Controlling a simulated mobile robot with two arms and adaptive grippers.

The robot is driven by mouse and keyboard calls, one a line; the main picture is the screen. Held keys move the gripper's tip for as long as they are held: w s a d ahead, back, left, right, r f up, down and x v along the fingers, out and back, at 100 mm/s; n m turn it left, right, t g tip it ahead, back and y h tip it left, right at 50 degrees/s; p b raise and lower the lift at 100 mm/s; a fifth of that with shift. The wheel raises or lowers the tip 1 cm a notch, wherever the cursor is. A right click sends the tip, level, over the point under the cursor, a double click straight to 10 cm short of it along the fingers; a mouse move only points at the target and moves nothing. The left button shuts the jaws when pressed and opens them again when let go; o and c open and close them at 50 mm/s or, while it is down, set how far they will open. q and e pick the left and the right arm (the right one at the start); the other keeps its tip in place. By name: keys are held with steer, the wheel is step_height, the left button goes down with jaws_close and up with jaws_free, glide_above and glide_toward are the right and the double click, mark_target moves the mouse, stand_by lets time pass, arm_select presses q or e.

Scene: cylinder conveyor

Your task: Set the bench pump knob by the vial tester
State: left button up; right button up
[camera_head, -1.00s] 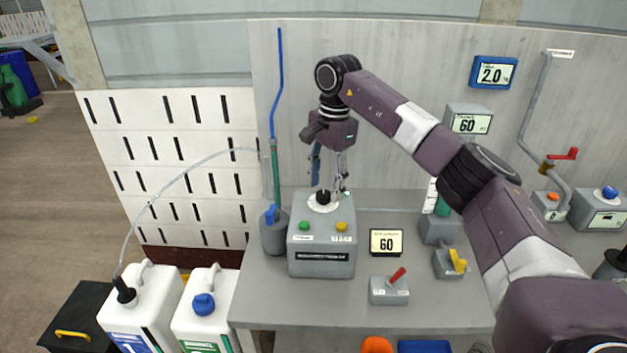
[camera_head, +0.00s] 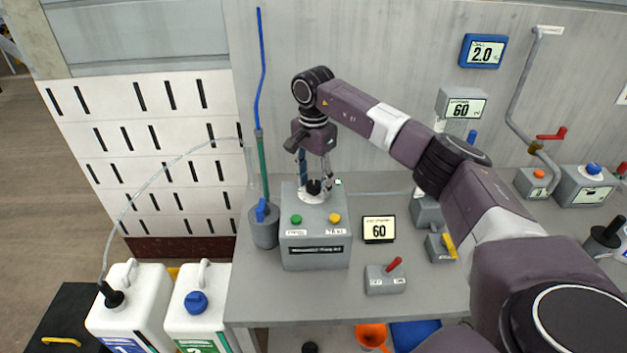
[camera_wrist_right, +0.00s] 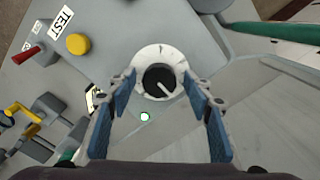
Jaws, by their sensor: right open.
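The bench pump (camera_head: 316,254) is a grey box with a green button (camera_head: 296,219), a yellow button (camera_head: 334,218) and a black knob (camera_head: 314,187) on a white dial on top. In the right wrist view the knob (camera_wrist_right: 159,80) shows a white pointer line toward the lower right. My right gripper (camera_head: 316,178) points down at the knob. In the right wrist view its open blue-padded fingers (camera_wrist_right: 168,90) stand on either side of the dial; contact cannot be told. A small display (camera_head: 379,228) beside the pump reads 60. My left gripper is not in view.
A grey pot (camera_head: 264,232) with a green and blue tube stands left of the pump. A red-lever switch box (camera_head: 385,278) is at right front. A wall display (camera_head: 483,51) reads 2.0. White canisters (camera_head: 133,308) stand left of the bench.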

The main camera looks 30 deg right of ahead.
steer(key=shift+s, duration=0.1)
steer(key=c, duration=1.2)
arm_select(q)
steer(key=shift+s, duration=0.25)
arm_select(e)
steer(key=shift+o, duration=0.2)
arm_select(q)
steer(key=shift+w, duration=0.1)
arm_select(e)
steer(key=shift+m, duration=1.3)
steer(key=m, duration=0.4)
steer(key=shift+m+b, duration=0.3)
steer(key=m, duration=0.4)
steer(key=shift+r+m, duration=0.1)
steer(key=shift+m, duration=0.2)
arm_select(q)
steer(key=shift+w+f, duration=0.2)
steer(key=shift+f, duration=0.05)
arm_select(e)
steer(key=shift+m, duration=2.1)
